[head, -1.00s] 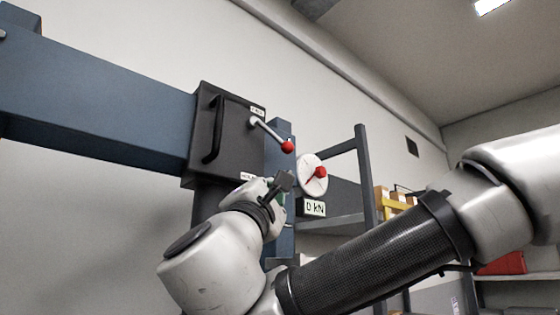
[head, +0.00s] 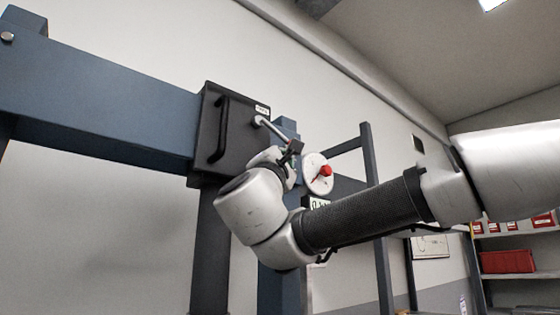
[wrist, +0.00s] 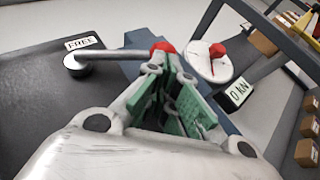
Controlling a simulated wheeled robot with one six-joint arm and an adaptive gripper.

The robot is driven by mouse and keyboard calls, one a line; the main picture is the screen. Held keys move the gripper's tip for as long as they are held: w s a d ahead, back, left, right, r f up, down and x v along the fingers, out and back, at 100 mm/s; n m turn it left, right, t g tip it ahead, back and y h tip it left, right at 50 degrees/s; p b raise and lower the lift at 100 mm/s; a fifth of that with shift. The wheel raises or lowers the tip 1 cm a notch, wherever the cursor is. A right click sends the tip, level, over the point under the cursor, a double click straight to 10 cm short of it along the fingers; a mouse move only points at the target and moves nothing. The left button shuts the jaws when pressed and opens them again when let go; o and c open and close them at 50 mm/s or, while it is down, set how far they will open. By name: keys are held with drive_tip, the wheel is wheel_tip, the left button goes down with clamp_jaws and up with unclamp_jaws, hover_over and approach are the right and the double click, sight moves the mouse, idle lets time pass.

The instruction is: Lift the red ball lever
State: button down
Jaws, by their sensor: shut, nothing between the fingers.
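The red ball lever is a pale rod (head: 273,132) on the right part of a black box. In the wrist view the rod (wrist: 118,54) runs from a round pivot under a "FREE" label to a red ball (wrist: 162,47). In the head view my gripper hides most of the ball. My gripper (head: 295,148) is shut and empty at the lever's ball end. In the wrist view its green-padded fingers (wrist: 172,72) are just below the ball and partly overlap it. I cannot tell whether they touch it.
The black box (head: 240,140) has a black handle (head: 219,130) and is mounted on a blue beam (head: 100,95). Close right of the lever is a white disc (head: 313,178) with a red knob (head: 326,171). A "0 kN" display (wrist: 238,92) sits beside it. Shelves stand further right.

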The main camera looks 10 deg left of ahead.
drive_tip(key=shift+w+d+r, duration=0.1)
drive_tip(key=shift+w+r, duration=0.05)
drive_tip(key=shift+w, duration=0.05)
drive_tip(key=shift+w+d+r, duration=0.35)
drive_tip(key=shift+w+r, duration=0.1)
drive_tip(key=shift+r, duration=0.05)
